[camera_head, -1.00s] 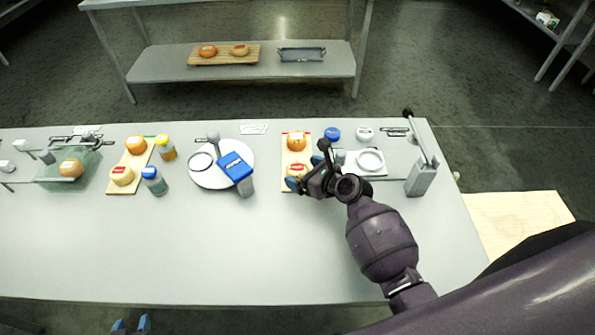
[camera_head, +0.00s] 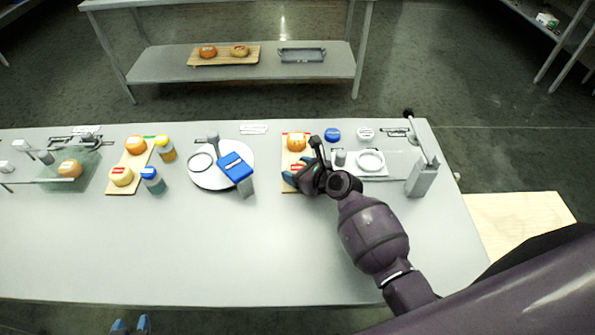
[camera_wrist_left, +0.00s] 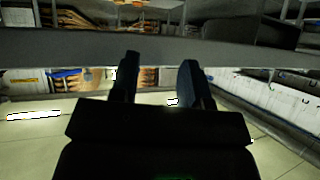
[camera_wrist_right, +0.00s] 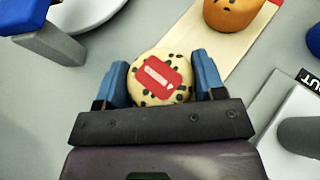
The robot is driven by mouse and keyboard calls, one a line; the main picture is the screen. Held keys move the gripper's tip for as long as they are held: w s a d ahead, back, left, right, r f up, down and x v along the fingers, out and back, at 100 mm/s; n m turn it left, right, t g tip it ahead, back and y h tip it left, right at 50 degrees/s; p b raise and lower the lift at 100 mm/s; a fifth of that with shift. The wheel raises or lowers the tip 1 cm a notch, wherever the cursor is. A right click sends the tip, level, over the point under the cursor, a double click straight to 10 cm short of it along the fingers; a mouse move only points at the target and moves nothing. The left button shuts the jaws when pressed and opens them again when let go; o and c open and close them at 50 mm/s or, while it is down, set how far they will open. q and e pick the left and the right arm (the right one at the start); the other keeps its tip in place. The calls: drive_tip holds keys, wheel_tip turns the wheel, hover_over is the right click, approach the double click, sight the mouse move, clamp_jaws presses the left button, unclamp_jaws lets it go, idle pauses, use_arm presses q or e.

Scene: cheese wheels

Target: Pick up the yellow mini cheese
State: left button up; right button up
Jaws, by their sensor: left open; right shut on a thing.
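The yellow mini cheese (camera_wrist_right: 158,78), pale with dark specks and a red label, sits between the fingers of my right gripper (camera_wrist_right: 160,82) in the right wrist view. That gripper is shut on it. In the head view the right gripper (camera_head: 304,178) partly hides this cheese, at the near end of the right wooden board (camera_head: 288,156). I cannot tell whether the cheese touches the board. My left gripper (camera_wrist_left: 161,82) is open and empty in the left wrist view; its blue fingertips (camera_head: 131,325) show below the table's front edge in the head view.
An orange cheese (camera_head: 296,142) sits at the board's far end. Left of the board are a round white plate (camera_head: 207,180) and a blue-topped block (camera_head: 237,170). To the right are a scale (camera_head: 377,172) and a grey upright device (camera_head: 421,178). The table front (camera_head: 200,255) is clear.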

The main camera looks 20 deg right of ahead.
sight(297, 167)
wheel_tip(297, 167, up, 20)
drive_tip(key=p, duration=0.2)
idle(0.4)
